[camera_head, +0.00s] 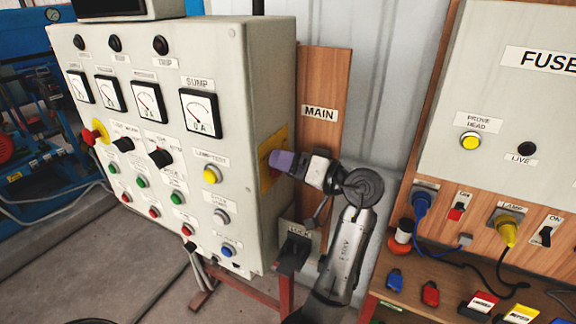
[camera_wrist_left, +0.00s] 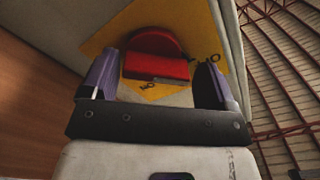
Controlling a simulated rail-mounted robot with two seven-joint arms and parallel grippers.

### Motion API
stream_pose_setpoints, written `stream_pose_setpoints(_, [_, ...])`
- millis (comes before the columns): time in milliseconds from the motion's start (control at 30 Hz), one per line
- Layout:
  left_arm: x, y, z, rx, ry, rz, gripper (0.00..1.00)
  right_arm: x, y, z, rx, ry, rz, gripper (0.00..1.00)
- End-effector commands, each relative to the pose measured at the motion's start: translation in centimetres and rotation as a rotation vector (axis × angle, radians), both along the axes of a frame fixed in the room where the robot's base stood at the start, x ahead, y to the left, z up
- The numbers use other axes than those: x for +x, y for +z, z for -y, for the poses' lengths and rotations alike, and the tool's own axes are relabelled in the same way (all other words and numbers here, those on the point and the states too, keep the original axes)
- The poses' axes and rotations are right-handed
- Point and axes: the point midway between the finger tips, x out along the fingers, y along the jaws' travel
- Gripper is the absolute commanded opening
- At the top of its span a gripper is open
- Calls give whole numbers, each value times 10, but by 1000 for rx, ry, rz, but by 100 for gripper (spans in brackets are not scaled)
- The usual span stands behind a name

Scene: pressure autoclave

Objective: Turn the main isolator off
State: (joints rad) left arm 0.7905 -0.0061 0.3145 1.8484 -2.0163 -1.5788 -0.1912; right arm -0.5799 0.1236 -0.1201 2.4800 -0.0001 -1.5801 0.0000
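The main isolator is a red rotary handle (camera_wrist_left: 157,58) on a yellow plate (camera_wrist_left: 105,38), shown in the left wrist view. Its raised bar runs roughly across the picture. Small dark marks show on the plate. In the head view the yellow plate (camera_head: 266,180) is on the cabinet's right side, next to the MAIN label (camera_head: 319,113); my gripper hides the handle. My left gripper (camera_wrist_left: 157,80) is open, its purple fingers on either side of the handle with small gaps visible. It also shows in the head view (camera_head: 280,160). My right gripper is not in view.
The grey cabinet (camera_head: 255,75) has meters, knobs and buttons on its front. A wooden board (camera_head: 322,75) stands behind the gripper. A box labelled LOCK (camera_head: 297,231) is below it. At right are a fuse panel (camera_head: 500,90) and a wooden shelf with plugs and tags.

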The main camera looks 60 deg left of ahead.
Motion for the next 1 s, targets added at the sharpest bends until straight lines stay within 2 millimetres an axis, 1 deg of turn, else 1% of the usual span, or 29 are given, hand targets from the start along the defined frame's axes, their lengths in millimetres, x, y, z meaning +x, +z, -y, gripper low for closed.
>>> stream_pose_setpoints(67, [0,-1,0,-2,-1,-2,87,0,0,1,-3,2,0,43])
stream_pose_setpoints(300, [1,-3,0,-6,-2,-5,87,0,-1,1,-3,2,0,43])
stream_pose_setpoints(433, [7,-3,7,-7,-4,-5,87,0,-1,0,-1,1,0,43])
stream_pose_setpoints(567, [19,-3,24,-7,-6,-5,87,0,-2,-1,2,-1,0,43])
stream_pose_setpoints(800, [46,-3,64,-7,-4,-5,87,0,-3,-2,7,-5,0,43])
stream_pose_setpoints(1000, [64,-2,91,-4,-2,-5,87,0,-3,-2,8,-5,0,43])
